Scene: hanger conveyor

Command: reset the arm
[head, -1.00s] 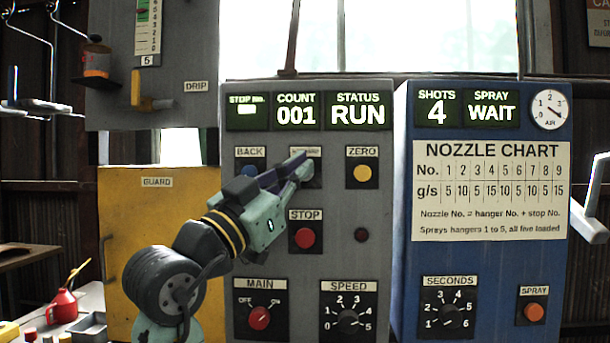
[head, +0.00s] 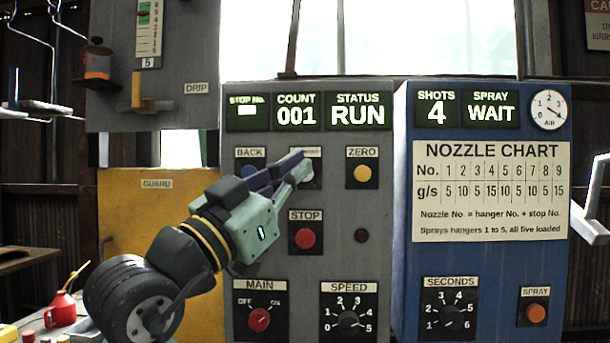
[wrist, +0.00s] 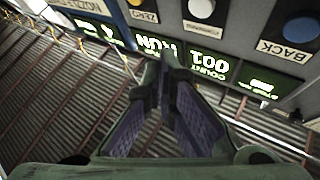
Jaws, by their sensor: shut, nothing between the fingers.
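My gripper (head: 298,164) is in front of the grey control panel (head: 350,230) in the head view. It is shut and empty, with its fingertips over the button between BACK and ZERO. That button and its label are mostly hidden behind the fingers. In the wrist view the fingers (wrist: 172,70) come together at their tips, below the upside-down panel. The panel's displays (head: 308,111) read COUNT 001 and STATUS RUN. I cannot tell whether the fingers touch the panel.
A blue spray panel (head: 400,270) stands to the right, showing SHOTS 4 and SPRAY WAIT. A yellow GUARD door (head: 130,215) stands left of the grey panel. A red oil can (head: 62,308) sits at the lower left. Hangers (head: 35,105) hang at the upper left.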

